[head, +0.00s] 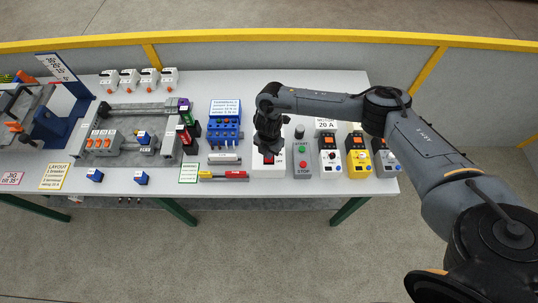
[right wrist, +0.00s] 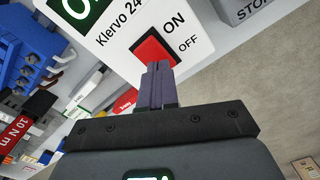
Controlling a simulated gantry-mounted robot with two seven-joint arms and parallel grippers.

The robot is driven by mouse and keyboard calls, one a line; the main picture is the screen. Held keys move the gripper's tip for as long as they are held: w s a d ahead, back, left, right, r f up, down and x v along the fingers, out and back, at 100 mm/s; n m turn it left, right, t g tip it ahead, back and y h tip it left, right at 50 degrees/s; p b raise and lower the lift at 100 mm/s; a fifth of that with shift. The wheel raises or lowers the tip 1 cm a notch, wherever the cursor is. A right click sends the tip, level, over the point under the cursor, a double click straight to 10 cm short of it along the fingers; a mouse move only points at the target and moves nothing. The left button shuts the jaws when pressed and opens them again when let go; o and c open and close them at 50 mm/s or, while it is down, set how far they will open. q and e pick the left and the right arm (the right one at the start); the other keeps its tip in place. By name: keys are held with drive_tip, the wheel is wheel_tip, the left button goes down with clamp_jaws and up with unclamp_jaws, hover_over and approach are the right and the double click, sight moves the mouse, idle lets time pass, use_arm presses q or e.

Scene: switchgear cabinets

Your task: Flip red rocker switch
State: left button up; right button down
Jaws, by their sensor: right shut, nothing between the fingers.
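The red rocker switch (right wrist: 150,47) sits in a white panel marked ON and OFF (right wrist: 105,35). In the head view a bit of the red rocker (head: 269,159) shows below my right gripper (head: 268,149), on the white box (head: 267,172). In the right wrist view my right gripper (right wrist: 159,70) is shut and empty. Its fingertips overlap the lower part of the rocker, on the side towards the OFF label. I cannot tell whether they touch it. The fingers hide part of the rocker. My left gripper is not in view.
A grey START/STOP box (head: 303,160) stands just right of the white box. Several breaker units, such as a yellow one (head: 358,163), stand further right. A blue terminal block (head: 225,125) and a red-handled tool (head: 236,175) lie to the left.

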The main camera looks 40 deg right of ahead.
drive_tip(key=shift+r+p, duration=2.5)
drive_tip(key=shift+r, duration=0.5)
